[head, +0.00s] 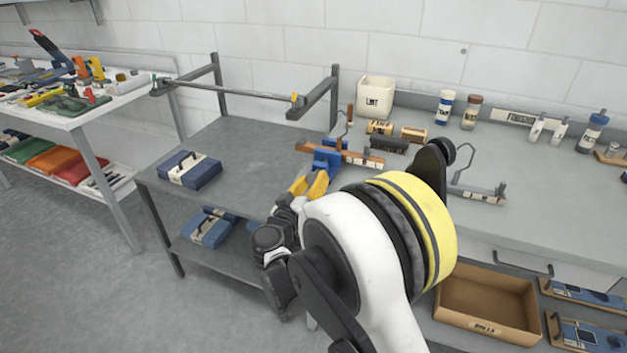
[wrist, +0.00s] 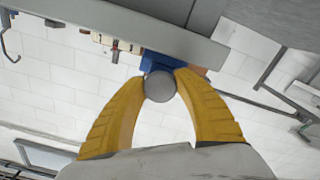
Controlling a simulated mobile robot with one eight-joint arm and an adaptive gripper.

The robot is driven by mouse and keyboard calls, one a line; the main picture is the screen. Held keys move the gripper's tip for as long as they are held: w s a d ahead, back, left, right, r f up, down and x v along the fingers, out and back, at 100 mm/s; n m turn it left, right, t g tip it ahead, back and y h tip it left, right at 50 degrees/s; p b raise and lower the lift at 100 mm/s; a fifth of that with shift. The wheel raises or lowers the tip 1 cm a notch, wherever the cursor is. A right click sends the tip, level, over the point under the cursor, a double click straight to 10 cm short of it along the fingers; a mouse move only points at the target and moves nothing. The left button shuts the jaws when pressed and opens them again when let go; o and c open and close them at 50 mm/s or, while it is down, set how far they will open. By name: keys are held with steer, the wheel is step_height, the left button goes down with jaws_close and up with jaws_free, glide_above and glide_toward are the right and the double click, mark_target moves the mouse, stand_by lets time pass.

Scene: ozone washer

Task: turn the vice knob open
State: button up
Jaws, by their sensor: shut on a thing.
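The blue vice (head: 327,158) sits at the left front edge of the grey workbench (head: 420,180), beside a wooden bar (head: 362,158). My gripper (head: 314,180) has yellow fingers and reaches up to the front of the vice. In the wrist view, my gripper (wrist: 162,80) is shut on the round grey vice knob (wrist: 159,87), one fingertip on each side. The blue vice body (wrist: 160,62) shows just behind the knob. In the head view the knob is hidden by the fingers, and my arm covers part of the bench.
A grey cart (head: 250,140) with blue packs (head: 189,170) stands left of the bench. The bench holds a white bin (head: 375,97), spray cans (head: 445,106) and a second hand tool (head: 478,190). A cardboard box (head: 487,305) lies below at right.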

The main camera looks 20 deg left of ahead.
stand_by(0.3)
steer(key=o, duration=1.2)
